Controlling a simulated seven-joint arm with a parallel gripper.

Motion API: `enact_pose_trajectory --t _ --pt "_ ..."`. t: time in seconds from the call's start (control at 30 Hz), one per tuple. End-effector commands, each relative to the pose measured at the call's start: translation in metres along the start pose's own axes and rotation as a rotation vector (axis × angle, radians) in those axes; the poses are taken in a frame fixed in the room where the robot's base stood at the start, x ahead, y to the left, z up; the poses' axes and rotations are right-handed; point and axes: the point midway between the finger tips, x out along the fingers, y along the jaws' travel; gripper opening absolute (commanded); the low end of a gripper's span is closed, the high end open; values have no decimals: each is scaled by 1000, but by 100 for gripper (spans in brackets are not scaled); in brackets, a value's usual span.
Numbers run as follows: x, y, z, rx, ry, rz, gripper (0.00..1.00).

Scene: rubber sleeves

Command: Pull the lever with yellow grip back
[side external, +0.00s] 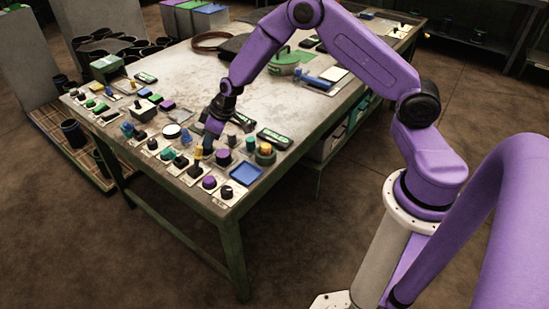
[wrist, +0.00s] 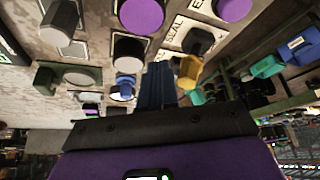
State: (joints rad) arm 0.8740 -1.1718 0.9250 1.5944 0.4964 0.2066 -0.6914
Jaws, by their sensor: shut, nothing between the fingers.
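The lever with the yellow grip (side external: 198,153) stands among the controls near the front edge of the table. In the wrist view its yellow grip (wrist: 190,71) is just right of my fingers, above a dark base on a plate with printed letters. My gripper (side external: 209,147) points down beside the lever in the side view. In the wrist view my gripper (wrist: 158,70) shows its dark blue fingers shut together with nothing between them. Whether the fingers touch the yellow grip I cannot tell.
Purple knobs (side external: 209,182) and a blue tray (side external: 246,174) lie close to the lever. Several other buttons and switches crowd the table's near edge. A green case (side external: 284,63) stands farther back. The middle of the tabletop (side external: 185,75) is mostly clear.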

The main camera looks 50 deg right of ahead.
Motion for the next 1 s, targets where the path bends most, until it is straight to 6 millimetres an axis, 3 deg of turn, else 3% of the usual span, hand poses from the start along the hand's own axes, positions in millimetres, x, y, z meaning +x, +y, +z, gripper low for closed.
enact_pose_trajectory --t 1.0 --pt "6 -13 -6 0 0 0 0"
